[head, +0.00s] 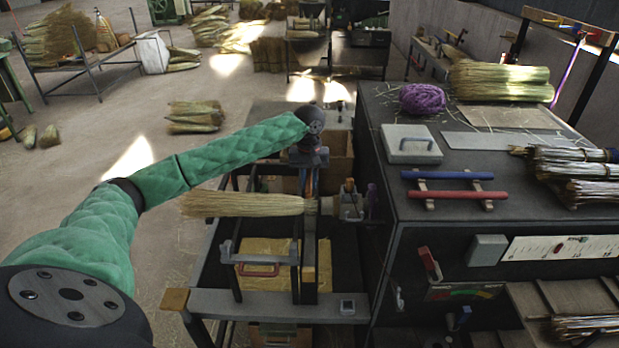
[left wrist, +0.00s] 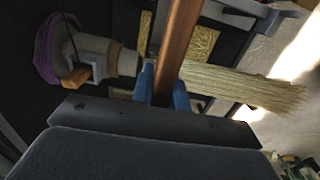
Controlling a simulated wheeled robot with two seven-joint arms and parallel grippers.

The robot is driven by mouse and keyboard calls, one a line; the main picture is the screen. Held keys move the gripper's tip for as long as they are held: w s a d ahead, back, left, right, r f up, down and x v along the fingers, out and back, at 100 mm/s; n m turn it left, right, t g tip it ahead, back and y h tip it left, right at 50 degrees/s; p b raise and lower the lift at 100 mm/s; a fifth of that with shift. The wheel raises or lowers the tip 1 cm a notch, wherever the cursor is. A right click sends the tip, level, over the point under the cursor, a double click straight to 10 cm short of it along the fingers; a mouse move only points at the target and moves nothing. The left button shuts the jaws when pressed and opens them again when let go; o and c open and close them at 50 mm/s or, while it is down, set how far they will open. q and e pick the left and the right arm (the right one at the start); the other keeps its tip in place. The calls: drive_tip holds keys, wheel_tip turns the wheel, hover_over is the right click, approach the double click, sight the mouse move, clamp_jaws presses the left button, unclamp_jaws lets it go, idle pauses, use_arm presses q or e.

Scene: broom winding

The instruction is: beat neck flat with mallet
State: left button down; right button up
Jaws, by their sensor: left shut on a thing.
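The broom lies level in the winding machine, its straw (head: 245,204) spreading to the left in the head view. Its neck (head: 312,206) meets the grey clamp (head: 350,206) at the right. In the left wrist view the straw (left wrist: 245,86) points right and the clamp (left wrist: 98,58) is left. My left gripper (head: 309,178) is above the neck, its blue fingers (left wrist: 164,92) shut on a brown handle (left wrist: 180,35), apparently the mallet's. The handle crosses in front of the broom in the wrist view. I cannot make out the mallet head. My right gripper is not in view.
A dark cabinet (head: 385,240) stands close at the right, with purple twine (head: 422,98), a grey lidded box (head: 409,143) and straw bundles (head: 500,80) on top. A red-handled tool (head: 262,270) is below the broom. The floor (head: 80,190) at the left is mostly clear.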

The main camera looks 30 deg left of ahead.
use_arm(q)
drive_tip(key=shift+f, duration=0.9)
drive_tip(key=shift+f, duration=2.65)
